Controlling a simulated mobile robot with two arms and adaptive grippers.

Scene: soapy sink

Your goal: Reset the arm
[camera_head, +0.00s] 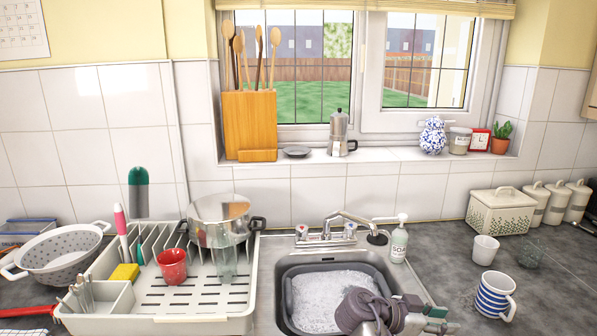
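My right gripper (368,306) shows at the bottom, right of centre, as a dark grey-purple shape over the front right of the sink basin. Its fingertips are not clear, so I cannot tell whether it is open or shut. I see no object clearly held in it. The grey sink basin (283,298) holds white soapy foam (322,293), and my gripper hides part of it. My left gripper is not in view.
The faucet (345,218) and soap bottle (398,243) stand behind the sink. A striped mug (494,296) and white cup (485,250) stand at right.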

